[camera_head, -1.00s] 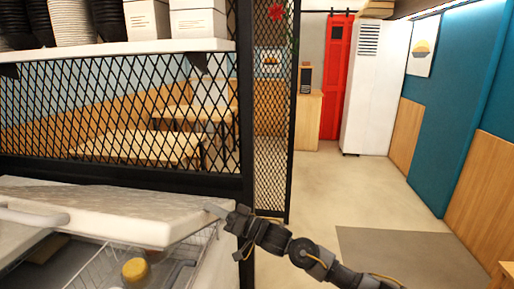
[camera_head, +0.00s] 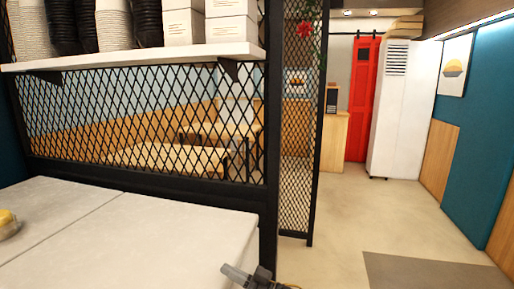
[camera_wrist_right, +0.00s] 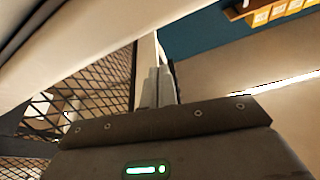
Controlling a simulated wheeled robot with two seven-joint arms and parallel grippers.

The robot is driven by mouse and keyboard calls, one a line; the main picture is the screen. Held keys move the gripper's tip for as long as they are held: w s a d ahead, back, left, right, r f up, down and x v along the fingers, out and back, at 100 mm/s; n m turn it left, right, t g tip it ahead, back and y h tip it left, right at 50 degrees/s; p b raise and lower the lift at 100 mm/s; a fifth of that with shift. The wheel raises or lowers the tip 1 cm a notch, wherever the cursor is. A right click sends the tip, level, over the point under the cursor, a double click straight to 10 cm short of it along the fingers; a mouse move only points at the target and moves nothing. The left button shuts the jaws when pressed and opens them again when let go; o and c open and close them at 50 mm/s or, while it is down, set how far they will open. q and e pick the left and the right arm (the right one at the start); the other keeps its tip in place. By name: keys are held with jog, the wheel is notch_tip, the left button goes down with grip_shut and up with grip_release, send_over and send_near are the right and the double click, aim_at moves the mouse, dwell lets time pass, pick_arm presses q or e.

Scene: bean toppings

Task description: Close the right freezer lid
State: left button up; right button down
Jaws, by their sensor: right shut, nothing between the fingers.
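The right freezer lid (camera_head: 160,238) is a pale flat panel at the lower left of the head view. It lies about level with the left lid (camera_head: 40,207), with a thin seam between them. No open gap into the freezer shows; its front edge is out of frame. My right gripper (camera_head: 234,273) is at the right lid's right edge, low in the view; whether it touches is unclear. In the right wrist view its fingers (camera_wrist_right: 157,87) are together and empty, below a pale slanting surface. My left gripper is not in view.
A yellow-topped item (camera_head: 8,222) sits on the left lid at the picture's edge. A black mesh partition (camera_head: 140,120) stands behind the freezer, with a shelf (camera_head: 130,58) of cups and boxes above. Open floor (camera_head: 350,215) lies to the right.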

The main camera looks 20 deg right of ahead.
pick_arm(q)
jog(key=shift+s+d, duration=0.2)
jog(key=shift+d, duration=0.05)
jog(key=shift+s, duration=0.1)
